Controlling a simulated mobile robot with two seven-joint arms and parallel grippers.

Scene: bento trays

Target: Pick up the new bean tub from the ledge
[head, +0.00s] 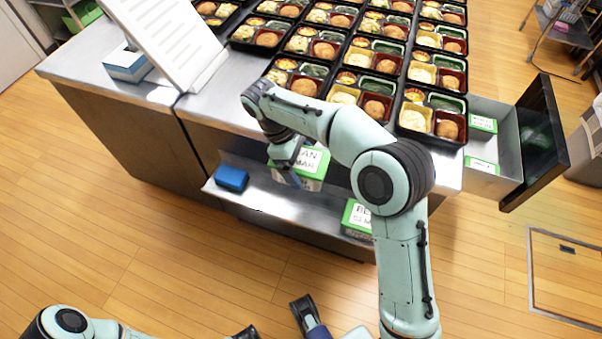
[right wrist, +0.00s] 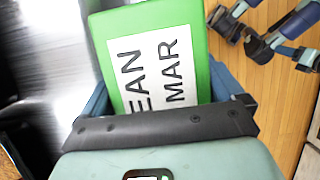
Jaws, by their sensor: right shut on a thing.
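A green-lidded tub (head: 312,163) with a white label is at the ledge (head: 268,196) on the counter's front. My right gripper (head: 288,168) is shut on this tub. In the right wrist view the tub (right wrist: 150,60) sits between the fingers, its lid facing the camera. I cannot tell whether its base touches the ledge. A second green-lidded bean tub (head: 357,217) stands at the ledge's right end, partly hidden by my right arm. My left gripper (head: 275,322) is low in the head view, empty, its fingers apart.
A blue block (head: 232,178) lies on the ledge's left part. Several filled bento trays (head: 413,134) cover the counter above. An open drawer (head: 505,150) with green-labelled items sticks out at right. A slanted white sheet stand (head: 165,40) is on the counter's left.

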